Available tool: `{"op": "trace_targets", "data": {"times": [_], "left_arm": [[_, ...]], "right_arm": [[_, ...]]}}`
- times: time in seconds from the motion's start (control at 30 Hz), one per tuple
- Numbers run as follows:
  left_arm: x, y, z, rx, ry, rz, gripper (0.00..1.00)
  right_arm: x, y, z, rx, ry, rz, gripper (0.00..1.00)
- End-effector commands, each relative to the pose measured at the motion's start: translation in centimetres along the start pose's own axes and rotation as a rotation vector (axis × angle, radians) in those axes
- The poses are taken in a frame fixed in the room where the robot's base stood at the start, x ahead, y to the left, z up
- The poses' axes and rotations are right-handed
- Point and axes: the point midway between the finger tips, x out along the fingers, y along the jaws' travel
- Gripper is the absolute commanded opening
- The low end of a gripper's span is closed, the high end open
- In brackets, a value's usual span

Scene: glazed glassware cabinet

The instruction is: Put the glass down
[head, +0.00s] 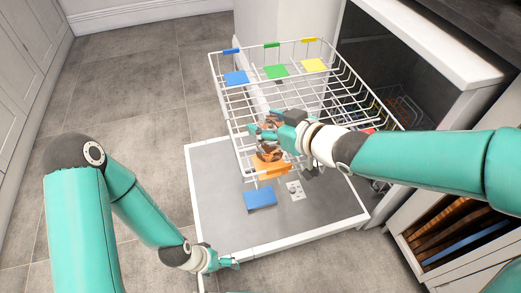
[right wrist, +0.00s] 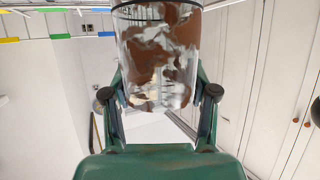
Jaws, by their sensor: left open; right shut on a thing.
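My right gripper (head: 272,134) is shut on a clear glass with brown smears, which fills the top middle of the right wrist view (right wrist: 160,60). In the head view the glass (head: 269,154) is partly hidden by the gripper and shows over the near left part of the white wire rack (head: 238,127). Whether it touches the rack wires I cannot tell. In the right wrist view the gripper's two fingers (right wrist: 160,98) lie on either side of the glass. My left gripper (head: 229,263) is open and empty, low near the front edge of the lowered door.
The open dishwasher door (head: 222,208) lies beneath. A cabinet with slatted contents (head: 455,232) stands at the right. Floor at the left is clear.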

Motion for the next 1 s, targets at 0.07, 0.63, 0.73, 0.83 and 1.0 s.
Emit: {"op": "trace_targets", "data": {"times": [0.07, 0.63, 0.73, 0.83, 1.0], "left_arm": [[0.7, -0.2, 0.0, 0.000, 0.000, 0.000, 0.89], [2.8, -1.0, 0.0, 0.000, 0.000, 0.000, 0.89], [2.7, -1.0, 0.0, 0.000, 0.000, 0.000, 0.89], [2.8, -1.0, 0.0, 0.000, 0.000, 0.000, 0.89], [2.9, -1.1, 0.0, 0.000, 0.000, 0.000, 0.89]], "right_arm": [[0.5, 0.0, 1.1, 0.000, 0.001, 0.000, 0.15], [2.3, 0.0, 5.2, -0.001, 0.002, 0.000, 0.15], [2.3, 0.0, 5.2, -0.001, 0.002, 0.000, 0.15], [2.4, 0.0, 5.3, -0.001, 0.002, 0.000, 0.15], [2.4, 0.0, 5.4, -0.001, 0.000, -0.001, 0.73]]}}
